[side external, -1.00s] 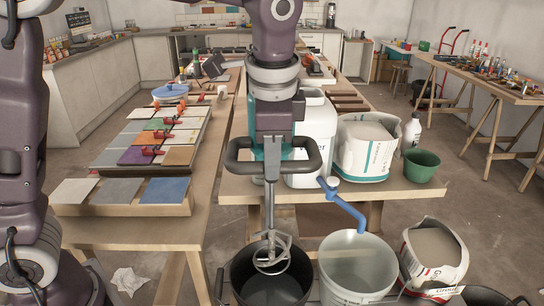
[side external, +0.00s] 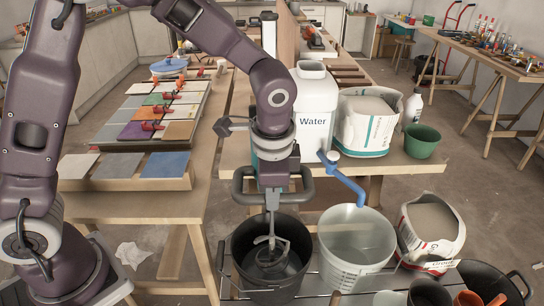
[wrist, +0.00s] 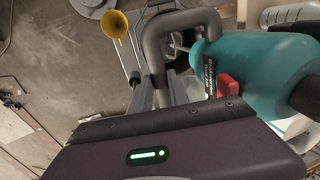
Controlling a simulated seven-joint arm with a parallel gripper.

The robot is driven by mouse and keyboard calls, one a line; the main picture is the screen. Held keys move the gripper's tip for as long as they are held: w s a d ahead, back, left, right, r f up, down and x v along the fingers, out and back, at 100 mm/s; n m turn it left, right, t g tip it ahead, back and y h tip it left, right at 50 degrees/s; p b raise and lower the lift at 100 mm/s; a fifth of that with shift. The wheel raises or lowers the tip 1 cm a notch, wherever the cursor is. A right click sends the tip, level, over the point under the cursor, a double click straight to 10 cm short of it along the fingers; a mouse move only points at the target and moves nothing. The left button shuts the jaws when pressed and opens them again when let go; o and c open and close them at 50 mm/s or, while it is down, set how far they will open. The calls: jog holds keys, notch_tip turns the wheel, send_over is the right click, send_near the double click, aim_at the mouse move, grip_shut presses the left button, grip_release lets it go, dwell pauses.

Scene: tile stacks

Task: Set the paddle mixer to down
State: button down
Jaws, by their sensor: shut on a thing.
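My gripper (side external: 273,174) is shut on the paddle mixer (side external: 272,198), with the mixer's dark looped handle spread to both sides below it. The mixer hangs upright. Its pale shaft and paddle (side external: 271,240) reach down inside the black bucket (side external: 240,268); whether the paddle touches the bottom I cannot tell. In the wrist view the mixer's teal body (wrist: 245,65) with a red switch is close to the camera, beside the dark handle (wrist: 153,50). The grip itself is mostly hidden.
A pale bucket (side external: 345,270) stands right of the black one, under a blue tap (side external: 343,176) from the white water container (side external: 313,120). An open grout bag (side external: 430,235) is further right. Tile stacks (side external: 165,166) line the left table.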

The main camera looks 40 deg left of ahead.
notch_tip(320, 180, down, 10)
jog(key=shift+f, duration=0.25)
jog(key=shift+s, duration=0.1)
jog(key=c, duration=1.3)
grip_release()
jog(key=shift+c, duration=0.2)
jog(key=shift+o, duration=0.4)
jog(key=shift+r, duration=0.1)
notch_tip(320, 180, up, 7)
jog(key=d, duration=0.1)
jog(key=shift+s, duration=0.4)
